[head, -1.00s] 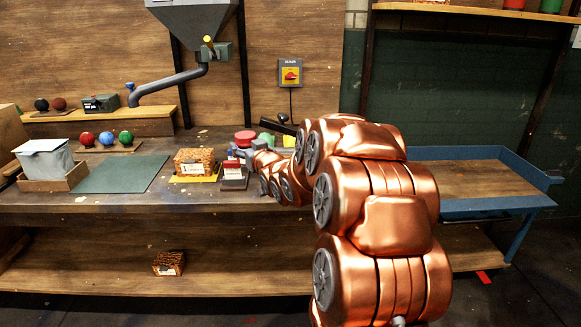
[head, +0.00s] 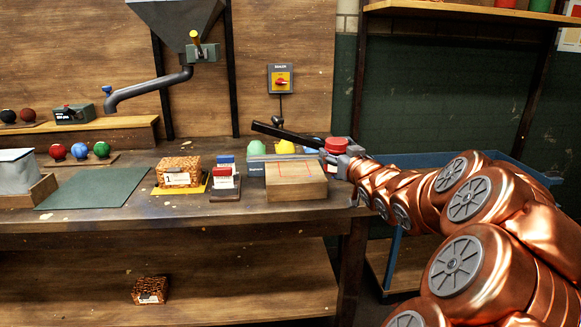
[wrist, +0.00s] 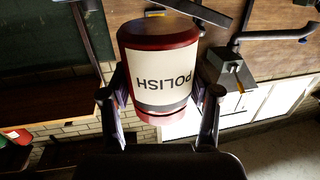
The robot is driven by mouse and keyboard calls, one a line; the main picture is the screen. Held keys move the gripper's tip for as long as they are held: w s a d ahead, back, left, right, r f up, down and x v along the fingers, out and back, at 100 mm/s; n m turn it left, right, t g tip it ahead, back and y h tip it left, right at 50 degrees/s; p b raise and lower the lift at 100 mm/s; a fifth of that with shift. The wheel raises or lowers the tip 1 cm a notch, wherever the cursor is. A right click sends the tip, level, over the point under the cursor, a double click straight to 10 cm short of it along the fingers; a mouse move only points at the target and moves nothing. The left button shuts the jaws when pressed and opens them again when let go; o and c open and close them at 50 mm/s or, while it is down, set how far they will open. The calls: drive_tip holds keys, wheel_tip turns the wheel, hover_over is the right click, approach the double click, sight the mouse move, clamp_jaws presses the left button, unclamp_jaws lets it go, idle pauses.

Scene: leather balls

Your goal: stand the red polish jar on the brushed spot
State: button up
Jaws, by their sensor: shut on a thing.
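The red polish jar (head: 336,145) is held in my gripper (head: 345,160), at the back right of the wooden block on the bench. In the wrist view the jar (wrist: 158,60) sits between the two fingers, its cream label reading POLISH upside down. My gripper (wrist: 160,120) is shut on it. The wooden block (head: 297,190) has thin red lines marked on its top. I cannot tell whether these lines mark the brushed spot. The jar looks raised and apart from the block top.
A black lever (head: 285,132) slants behind the block, close to the jar. Left of the block stand stamp-like blocks (head: 226,185), a wicker box (head: 178,172) on a yellow mat and a green mat (head: 95,188). A blue-framed table (head: 440,158) stands at right.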

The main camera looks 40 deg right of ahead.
drive_tip(key=w, duration=0.5)
drive_tip(key=w+f+b, duration=0.1)
drive_tip(key=w, duration=0.9)
drive_tip(key=shift+w+a+f+b, duration=0.15)
drive_tip(key=shift+w+f+b, duration=0.1)
drive_tip(key=shift+w+b, duration=0.1)
drive_tip(key=shift+f+b, duration=0.3)
drive_tip(key=shift+f, duration=1.4)
drive_tip(key=shift+f, duration=0.1)
drive_tip(key=o, duration=1.4)
drive_tip(key=shift+s+f, duration=0.1)
drive_tip(key=shift+o, duration=0.2)
drive_tip(key=v, duration=1.2)
